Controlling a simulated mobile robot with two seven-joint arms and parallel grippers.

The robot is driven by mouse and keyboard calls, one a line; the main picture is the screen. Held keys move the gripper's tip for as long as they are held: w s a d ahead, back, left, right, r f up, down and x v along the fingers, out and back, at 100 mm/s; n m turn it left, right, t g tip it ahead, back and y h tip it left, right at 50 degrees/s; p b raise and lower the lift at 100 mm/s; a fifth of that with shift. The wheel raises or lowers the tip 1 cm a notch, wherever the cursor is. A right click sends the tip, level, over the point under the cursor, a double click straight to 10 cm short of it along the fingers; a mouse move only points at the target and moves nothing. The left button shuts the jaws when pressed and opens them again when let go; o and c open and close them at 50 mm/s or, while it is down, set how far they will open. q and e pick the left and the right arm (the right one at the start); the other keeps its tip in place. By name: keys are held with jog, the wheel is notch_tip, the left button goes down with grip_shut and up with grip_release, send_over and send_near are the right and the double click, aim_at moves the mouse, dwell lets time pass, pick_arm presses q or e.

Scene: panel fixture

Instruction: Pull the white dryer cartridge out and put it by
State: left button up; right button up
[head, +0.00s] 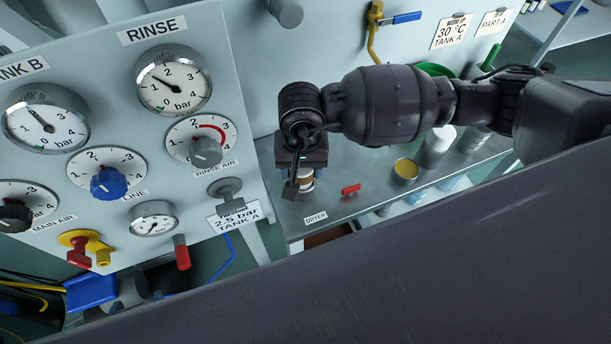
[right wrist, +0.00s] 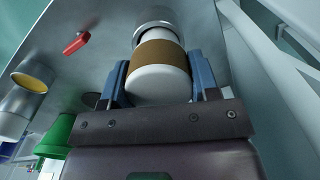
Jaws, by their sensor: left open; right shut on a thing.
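The white dryer cartridge (right wrist: 158,84) has a brown band around it. In the right wrist view it stands between the blue fingers of my right gripper (right wrist: 160,78), which is shut on it. Its far end meets a silver collar (right wrist: 155,17) on the grey shelf; I cannot tell how deep it sits there. In the head view my right gripper (head: 298,188) is over the shelf behind the DRYER label (head: 315,218), and only a little of the cartridge (head: 307,183) shows past it. My left gripper is not in view.
The gauge panel (head: 115,105) rises at left. A bare shelf patch lies around the red lever.

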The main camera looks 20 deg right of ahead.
pick_arm(q)
jog(key=shift+w+r, duration=0.15)
pick_arm(e)
jog(key=shift+w+r, duration=0.1)
jog(key=shift+r, duration=0.1)
jog(key=shift+r, duration=0.3)
pick_arm(q)
jog(key=shift+w+r, duration=0.35)
jog(key=shift+r, duration=0.05)
jog(key=shift+s+p, duration=0.35)
jog(key=shift+p, duration=0.05)
pick_arm(e)
jog(key=shift+r, duration=0.45)
pick_arm(q)
jog(key=shift+w+r, duration=0.1)
jog(key=shift+r, duration=0.15)
pick_arm(e)
jog(key=shift+r, duration=0.25)
jog(key=shift+r, duration=0.25)
pick_arm(q)
jog(key=shift+w+r, duration=0.35)
jog(key=shift+w, duration=0.1)
jog(key=shift+s+f+p, duration=0.1)
jog(key=shift+s+p, duration=0.2)
jog(key=shift+s, duration=0.05)
pick_arm(e)
jog(key=shift+r, duration=0.15)
